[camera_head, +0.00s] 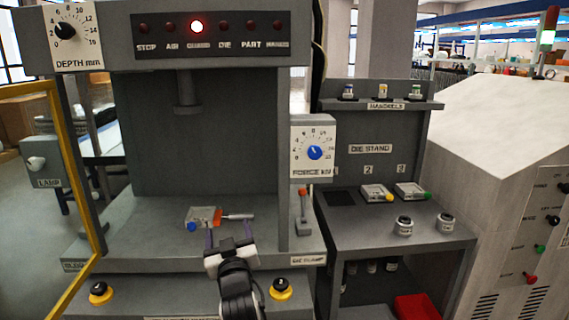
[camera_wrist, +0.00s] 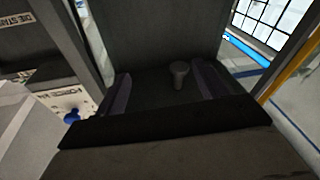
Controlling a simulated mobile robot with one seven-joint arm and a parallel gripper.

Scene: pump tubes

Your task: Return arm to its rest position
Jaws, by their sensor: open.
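My gripper (camera_head: 229,231) is at the front of the press bed in the head view, with its two fingers spread and nothing visible between them. It is just in front of a small grey die (camera_head: 202,214) with an orange side, a blue knob and a metal rod (camera_head: 238,217). I cannot tell whether the fingers touch the die. In the wrist view, my gripper (camera_wrist: 164,82) shows two separated fingers. The press ram (camera_wrist: 180,72) appears between them in the background. It also hangs above the bed in the head view (camera_head: 187,95).
The press's right column (camera_head: 284,150), yellow guard frame (camera_head: 72,180) and clamp lever (camera_head: 303,205) surround the bed. Yellow-ringed buttons (camera_head: 281,290) line the front. The die stand (camera_head: 345,220) is at right.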

